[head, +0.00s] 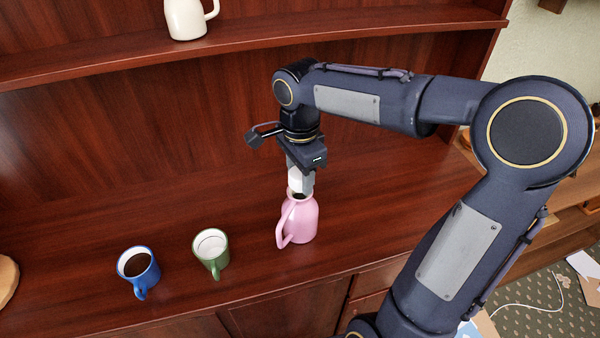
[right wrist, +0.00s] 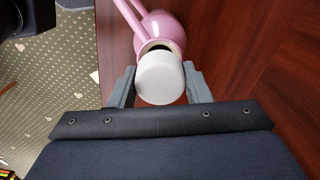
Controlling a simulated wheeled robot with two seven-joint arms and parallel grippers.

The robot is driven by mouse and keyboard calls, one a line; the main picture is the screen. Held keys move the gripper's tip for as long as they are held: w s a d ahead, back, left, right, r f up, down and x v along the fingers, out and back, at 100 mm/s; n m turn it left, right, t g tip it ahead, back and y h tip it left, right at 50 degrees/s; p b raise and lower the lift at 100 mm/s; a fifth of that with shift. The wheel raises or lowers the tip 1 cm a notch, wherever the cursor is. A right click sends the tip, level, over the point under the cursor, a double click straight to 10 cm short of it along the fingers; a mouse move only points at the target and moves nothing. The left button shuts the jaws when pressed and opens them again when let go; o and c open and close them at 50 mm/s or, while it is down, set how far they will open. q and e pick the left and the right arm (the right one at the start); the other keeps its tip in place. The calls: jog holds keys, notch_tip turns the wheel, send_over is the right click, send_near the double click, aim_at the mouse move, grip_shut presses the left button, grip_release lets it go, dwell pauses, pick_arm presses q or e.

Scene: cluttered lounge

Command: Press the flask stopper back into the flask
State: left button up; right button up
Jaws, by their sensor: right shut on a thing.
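The pink flask (head: 302,221) stands upright on the wooden cabinet top, its handle toward the front left. My right gripper (head: 300,182) points down just above the flask's mouth. It is shut on the white flask stopper (right wrist: 160,78), which sits between both fingers (right wrist: 161,86) in the right wrist view. There the flask (right wrist: 162,28) shows just beyond the stopper, and part of its dark open mouth is visible. Stopper and mouth are very close; I cannot tell whether they touch. My left gripper is not in view.
A green mug (head: 211,252) and a blue mug (head: 138,268) with dark liquid stand left of the flask. A cream jug (head: 188,18) is on the shelf (head: 250,42) above. The cabinet top (head: 90,215) behind the mugs is clear.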

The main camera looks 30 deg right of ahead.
jog(key=shift+f+b, duration=0.75)
jog(key=shift+f, duration=0.3)
jog(key=o, duration=1)
jog(key=shift+o, duration=0.2)
notch_tip(320, 180, up, 8)
jog(key=shift+f, duration=0.1)
jog(key=s+a+f+n+t+y, duration=0.2)
jog(key=s+f+n, duration=0.2)
jog(key=s+n, duration=0.4)
jog(key=s+a+f+n+t+y, duration=0.1)
jog(key=s+a+f+n+t, duration=0.1)
jog(key=s+f+n, duration=0.3)
jog(key=s+n+t, duration=0.1)
jog(key=s+n, duration=0.2)
jog(key=s, duration=0.1)
jog(key=shift+t+y, duration=0.3)
jog(key=shift+y, duration=0.1)
